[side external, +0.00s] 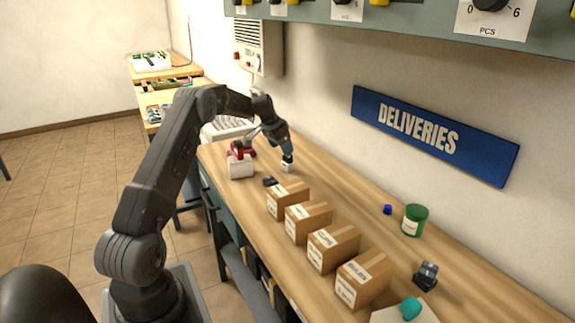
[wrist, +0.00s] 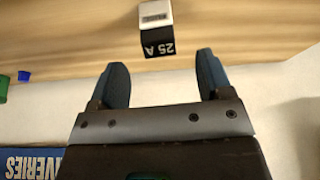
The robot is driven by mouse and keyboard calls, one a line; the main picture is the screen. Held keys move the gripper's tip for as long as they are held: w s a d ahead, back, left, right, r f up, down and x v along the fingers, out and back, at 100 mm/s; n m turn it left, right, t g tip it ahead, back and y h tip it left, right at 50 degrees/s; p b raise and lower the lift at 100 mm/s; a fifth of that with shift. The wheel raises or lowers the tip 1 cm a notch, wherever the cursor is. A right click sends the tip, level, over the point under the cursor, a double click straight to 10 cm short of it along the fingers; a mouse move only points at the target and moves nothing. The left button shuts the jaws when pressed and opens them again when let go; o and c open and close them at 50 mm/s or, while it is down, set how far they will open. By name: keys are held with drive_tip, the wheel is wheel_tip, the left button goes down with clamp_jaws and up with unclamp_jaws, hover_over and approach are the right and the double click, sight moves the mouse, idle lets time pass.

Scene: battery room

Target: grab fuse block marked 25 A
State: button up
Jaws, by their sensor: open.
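The fuse block (wrist: 157,32) is a small white block with a dark face marked "25 A", seen upside down in the wrist view. It lies just beyond the fingertips, roughly between their lines. In the side external view a small white block (side external: 287,168) sits on the bench right under my gripper (side external: 287,156). In the wrist view my gripper (wrist: 162,76) has its two blue-grey fingers spread apart with nothing between them.
Several cardboard boxes (side external: 289,200) stand in a row along the wooden bench (side external: 350,203). A dark block (side external: 270,181), a white box (side external: 240,168) and a red item (side external: 243,149) are near my gripper. A green jar (side external: 414,220) and a blue cap (side external: 387,209) stand near the wall.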

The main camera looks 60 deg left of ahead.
sight(288, 161)
drive_tip(key=x, duration=0.7)
drive_tip(key=shift+d+f, duration=0.15)
drive_tip(key=shift+f, duration=0.1)
drive_tip(key=c, duration=1)
